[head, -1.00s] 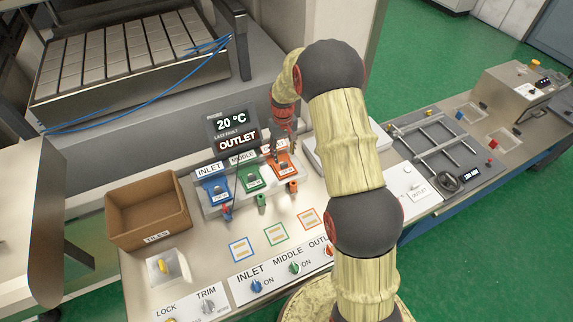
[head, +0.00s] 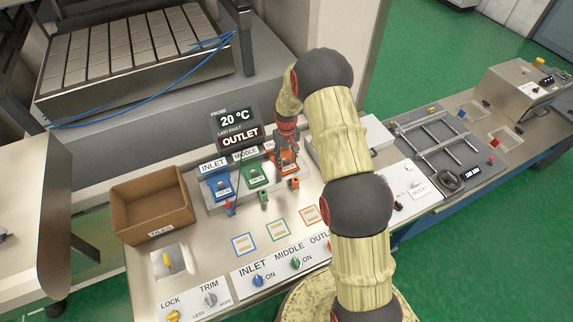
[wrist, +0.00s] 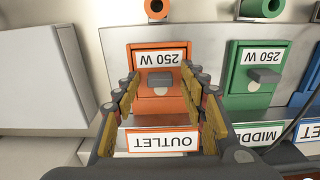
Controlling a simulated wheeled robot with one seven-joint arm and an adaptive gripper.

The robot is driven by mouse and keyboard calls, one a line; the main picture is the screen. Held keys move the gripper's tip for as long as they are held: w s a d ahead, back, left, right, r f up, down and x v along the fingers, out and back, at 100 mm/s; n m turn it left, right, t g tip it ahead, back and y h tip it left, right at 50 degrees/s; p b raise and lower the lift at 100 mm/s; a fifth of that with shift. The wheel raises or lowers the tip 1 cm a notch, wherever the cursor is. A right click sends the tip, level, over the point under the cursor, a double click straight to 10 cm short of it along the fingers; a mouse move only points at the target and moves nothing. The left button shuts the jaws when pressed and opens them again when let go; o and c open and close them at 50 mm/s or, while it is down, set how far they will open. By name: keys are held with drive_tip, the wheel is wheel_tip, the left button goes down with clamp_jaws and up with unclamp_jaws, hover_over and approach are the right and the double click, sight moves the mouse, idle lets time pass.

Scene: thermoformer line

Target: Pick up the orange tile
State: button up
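The orange tile (wrist: 158,100) carries a "250 W" label and a small grey grip, and sits in the OUTLET place of the sloped holder. In the head view the orange tile (head: 290,165) is partly hidden by my gripper (head: 284,153). In the wrist view my gripper (wrist: 161,88) is open, its two fingers to the left and right of the grey grip. A gap shows between the fingers and the grip; I cannot tell the exact height above the tile.
The green tile (wrist: 252,80) sits close beside the orange one, with the blue tile (head: 220,185) beyond. A display (head: 236,125) stands behind the holder. A cardboard box (head: 152,235) is at left. A pale box (wrist: 40,80) flanks the holder's other side.

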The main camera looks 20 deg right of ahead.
drive_tip(key=c, duration=1)
clamp_jaws()
drive_tip(key=shift+r, duration=0.15)
